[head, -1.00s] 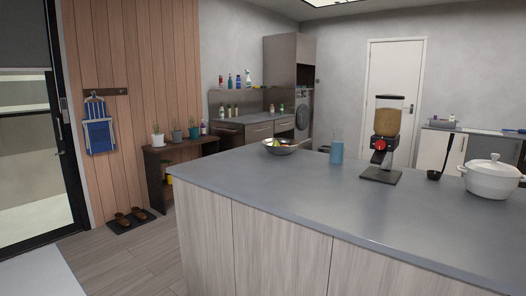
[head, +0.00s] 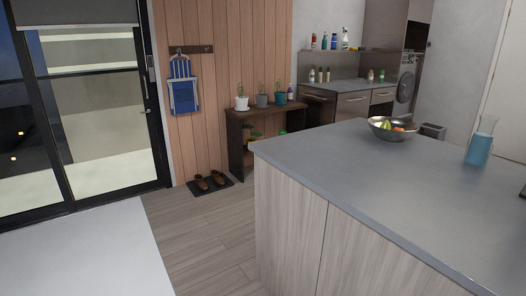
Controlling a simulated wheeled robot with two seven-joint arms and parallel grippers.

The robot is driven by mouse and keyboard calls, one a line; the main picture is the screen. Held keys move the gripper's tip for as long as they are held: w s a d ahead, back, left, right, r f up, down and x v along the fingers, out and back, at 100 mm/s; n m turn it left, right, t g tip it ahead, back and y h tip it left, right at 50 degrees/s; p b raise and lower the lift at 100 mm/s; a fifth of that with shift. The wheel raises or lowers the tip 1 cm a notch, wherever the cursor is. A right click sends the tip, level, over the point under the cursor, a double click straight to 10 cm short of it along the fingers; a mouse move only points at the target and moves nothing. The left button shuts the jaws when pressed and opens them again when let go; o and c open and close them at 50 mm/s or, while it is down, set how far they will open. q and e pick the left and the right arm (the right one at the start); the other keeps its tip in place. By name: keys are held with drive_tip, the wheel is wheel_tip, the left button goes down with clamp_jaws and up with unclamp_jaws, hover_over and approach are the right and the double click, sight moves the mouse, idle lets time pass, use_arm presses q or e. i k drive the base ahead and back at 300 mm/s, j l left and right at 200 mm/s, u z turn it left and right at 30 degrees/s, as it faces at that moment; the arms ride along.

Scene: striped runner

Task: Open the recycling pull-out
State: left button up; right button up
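No pull-out that I can tell to be the recycling one is in clear view. The island (head: 340,215) has pale wood-grain front panels under a grey top, and they look closed. Drawer and cabinet fronts (head: 352,106) with handles stand along the back wall and also look closed. A small dark bin-like box (head: 433,131) shows just past the island's far edge; I cannot tell what it is. Neither of my grippers is in view.
A metal fruit bowl (head: 392,129) and a blue glass vessel (head: 480,146) stand on the island. A plant bench (head: 237,143) and a shoe mat (head: 211,187) line the wood wall. A white surface (head: 90,255) fills the lower left. Wood floor (head: 205,230) between is clear.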

sight(350, 105)
drive_tip(key=i+j+u, duration=0.35)
drive_tip(key=i, duration=0.45)
drive_tip(key=i+u, duration=0.35)
drive_tip(key=i, duration=0.45)
drive_tip(key=i+l+u, duration=0.1)
drive_tip(key=i+u, duration=0.25)
drive_tip(key=i, duration=0.5)
drive_tip(key=i+z, duration=0.3)
drive_tip(key=i, duration=0.3)
drive_tip(key=i+z, duration=0.35)
drive_tip(key=i, duration=0.2)
drive_tip(key=i+j+z, duration=0.3)
drive_tip(key=i, duration=0.25)
drive_tip(key=i+l+z, duration=0.2)
drive_tip(key=z, duration=0.25)
drive_tip(key=i+z, duration=0.85)
drive_tip(key=i+j+z, duration=0.15)
drive_tip(key=i+z, duration=0.6)
drive_tip(key=i, duration=1.4)
